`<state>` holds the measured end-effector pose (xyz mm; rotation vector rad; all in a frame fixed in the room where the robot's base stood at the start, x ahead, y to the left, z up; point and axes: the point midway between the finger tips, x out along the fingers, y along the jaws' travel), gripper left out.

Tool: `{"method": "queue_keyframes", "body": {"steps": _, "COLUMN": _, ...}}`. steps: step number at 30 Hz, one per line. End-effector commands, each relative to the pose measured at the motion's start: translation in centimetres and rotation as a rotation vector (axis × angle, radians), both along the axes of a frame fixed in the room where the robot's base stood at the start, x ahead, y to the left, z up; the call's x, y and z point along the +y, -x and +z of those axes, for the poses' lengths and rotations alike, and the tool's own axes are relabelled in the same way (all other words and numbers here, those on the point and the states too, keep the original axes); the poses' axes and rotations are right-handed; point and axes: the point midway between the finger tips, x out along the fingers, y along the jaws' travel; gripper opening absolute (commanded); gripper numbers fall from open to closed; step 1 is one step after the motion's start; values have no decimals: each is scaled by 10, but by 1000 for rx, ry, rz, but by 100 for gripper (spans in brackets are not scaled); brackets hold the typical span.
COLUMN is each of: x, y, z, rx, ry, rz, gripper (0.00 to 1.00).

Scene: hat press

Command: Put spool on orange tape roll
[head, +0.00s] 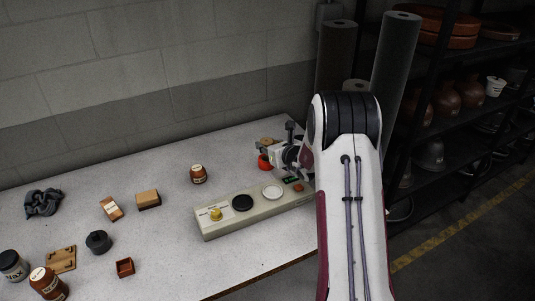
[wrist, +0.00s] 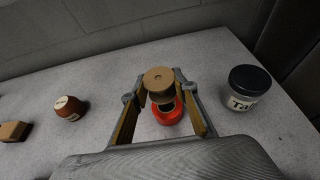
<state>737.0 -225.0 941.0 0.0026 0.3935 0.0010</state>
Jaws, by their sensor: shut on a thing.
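A tan wooden spool (wrist: 159,80) is held upright between the two fingers of my gripper (wrist: 156,92), which is shut on it. The orange tape roll (wrist: 168,113) lies flat on the table below the spool, with part of its dark hole showing. The spool overlaps the roll's far side in the wrist view, and I cannot tell whether they touch. In the head view, my gripper (head: 280,153) is at the table's far right, with the spool (head: 266,142) partly hidden by it and the orange roll (head: 263,162) just beneath.
A dark-lidded jar (wrist: 248,86) stands right of my gripper in the wrist view. A brown jar (head: 198,174) stands to the left. A beige control panel (head: 222,226) with several buttons lies in front.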

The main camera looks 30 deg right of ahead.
Motion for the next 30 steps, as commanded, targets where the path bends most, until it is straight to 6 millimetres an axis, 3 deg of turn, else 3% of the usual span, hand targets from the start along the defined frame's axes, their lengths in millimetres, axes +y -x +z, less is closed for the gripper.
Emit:
{"method": "queue_keyframes", "body": {"steps": 5, "x": 0, "y": 0, "z": -3, "rx": 0, "ry": 0, "rz": 0, "gripper": 17}}
{"method": "queue_keyframes", "body": {"steps": 16, "x": 0, "y": 0, "z": -34, "rx": 0, "ry": 0, "rz": 0, "gripper": 17}}
{"method": "queue_keyframes", "body": {"steps": 30, "x": 0, "y": 0, "z": -39, "rx": 1, "ry": 0, "rz": 0, "gripper": 17}}
